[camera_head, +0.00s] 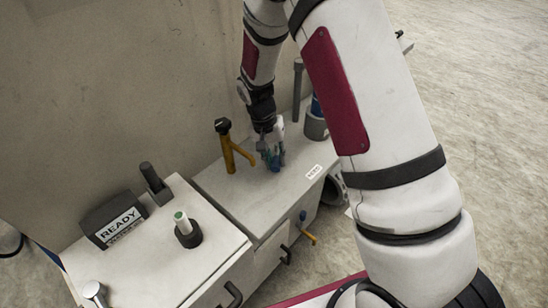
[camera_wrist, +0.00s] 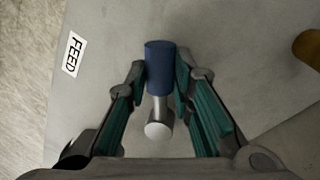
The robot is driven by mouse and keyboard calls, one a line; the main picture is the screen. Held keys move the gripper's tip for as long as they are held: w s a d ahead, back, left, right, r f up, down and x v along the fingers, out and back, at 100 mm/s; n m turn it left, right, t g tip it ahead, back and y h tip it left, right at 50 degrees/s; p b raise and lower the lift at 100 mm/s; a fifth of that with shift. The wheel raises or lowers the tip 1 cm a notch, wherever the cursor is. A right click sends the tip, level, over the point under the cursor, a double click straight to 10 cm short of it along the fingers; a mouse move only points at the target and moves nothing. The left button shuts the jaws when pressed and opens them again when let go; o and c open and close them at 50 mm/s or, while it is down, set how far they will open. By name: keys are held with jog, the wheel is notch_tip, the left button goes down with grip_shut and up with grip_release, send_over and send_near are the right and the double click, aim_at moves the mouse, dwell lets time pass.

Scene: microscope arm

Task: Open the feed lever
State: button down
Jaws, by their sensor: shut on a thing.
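The feed lever (camera_wrist: 160,66) has a blue grip on a silver shaft with a rounded pale end. It stands between my fingers in the wrist view, beside a white label reading FEED (camera_wrist: 73,54). My gripper (camera_wrist: 161,76) has green-lined fingers, one on each side of the blue grip, and is shut on it. In the head view my gripper (camera_head: 270,152) is low over the light grey cabinet top (camera_head: 222,184). The lever there is mostly hidden by the fingers. The FEED label (camera_head: 314,171) lies to the right of the gripper.
A yellow post (camera_head: 227,152) with a black cap stands left of my gripper. A dark upright post (camera_head: 298,88) and a grey cup (camera_head: 316,126) stand behind it. A READY sign (camera_head: 119,226) and a green-topped button (camera_head: 184,226) are on the nearer cabinet. A wall rises behind.

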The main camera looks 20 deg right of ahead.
jog(key=d+n, duration=0.1)
jog(key=n, duration=0.2)
jog(key=shift+s+d+t+p, duration=0.3)
jog(key=shift+s+d+p, duration=0.05)
jog(key=shift+s+d, duration=0.05)
jog(key=d+n, duration=0.1)
jog(key=n, duration=0.1)
jog(key=shift+s+d+n, duration=0.1)
jog(key=shift+d+n, duration=0.25)
jog(key=shift+n, duration=0.05)
jog(key=shift+d+n+t+p, duration=0.45)
jog(key=shift+d+n, duration=0.35)
jog(key=shift+n, duration=0.4)
jog(key=shift+w+d+n+t, duration=0.25)
jog(key=shift+d+n, duration=0.2)
jog(key=shift+n, duration=0.35)
jog(key=shift+w+d+n+t, duration=0.1)
jog(key=shift+w+d+n, duration=0.1)
jog(key=shift+d+n, duration=0.45)
jog(key=shift+a+n, duration=0.15)
jog(key=shift+n, duration=0.1)
jog(key=c, duration=1.4)
grip_release()
jog(key=shift+r, duration=0.1)
jog(key=v, duration=1.1)
jog(key=shift+r, duration=0.4)
